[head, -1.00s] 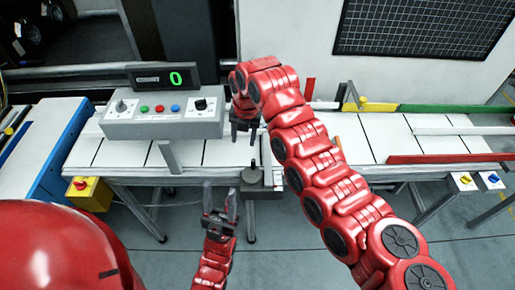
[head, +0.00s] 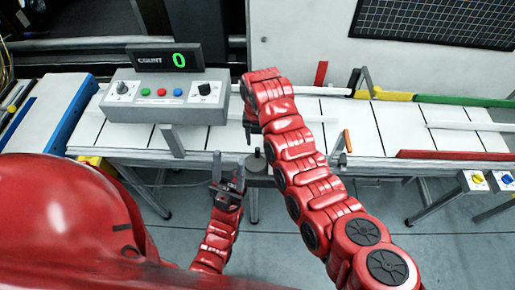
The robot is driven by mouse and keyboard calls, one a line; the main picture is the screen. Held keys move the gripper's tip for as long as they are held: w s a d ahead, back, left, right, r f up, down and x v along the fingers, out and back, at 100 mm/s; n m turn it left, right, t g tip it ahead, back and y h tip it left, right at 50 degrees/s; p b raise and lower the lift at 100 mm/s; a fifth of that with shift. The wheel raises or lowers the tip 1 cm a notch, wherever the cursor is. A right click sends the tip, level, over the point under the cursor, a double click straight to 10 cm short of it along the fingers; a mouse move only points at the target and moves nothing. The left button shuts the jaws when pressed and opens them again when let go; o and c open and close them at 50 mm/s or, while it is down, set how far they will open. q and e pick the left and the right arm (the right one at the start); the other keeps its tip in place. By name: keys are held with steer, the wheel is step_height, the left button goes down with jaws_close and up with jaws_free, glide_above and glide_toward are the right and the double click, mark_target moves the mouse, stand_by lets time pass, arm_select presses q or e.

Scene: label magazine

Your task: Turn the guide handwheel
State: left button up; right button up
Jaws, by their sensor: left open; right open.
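The guide handwheel (head: 256,165) looks like a small dark grey disc with a knob on top, at the front edge of the conveyor. My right arm partly covers its right side. My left gripper (head: 228,165) is open and empty, fingers pointing away from me, just left of the handwheel and apart from it in the picture. My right gripper (head: 248,132) points down above the conveyor, just beyond the handwheel; its fingers are small and partly hidden by its own arm. Nothing shows in it.
A grey control box (head: 165,98) with knobs and coloured buttons stands on the conveyor (head: 375,130) at left. Its display (head: 165,58) reads COUNT 0. A red rail (head: 455,155) and an orange-tipped post (head: 347,140) are at right. The floor in front is clear.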

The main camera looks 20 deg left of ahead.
mark_target(257, 148)
steer(key=shift+f+p, duration=0.65)
steer(key=shift+f, duration=2.5)
steer(key=shift+w, duration=0.1)
jaws_close()
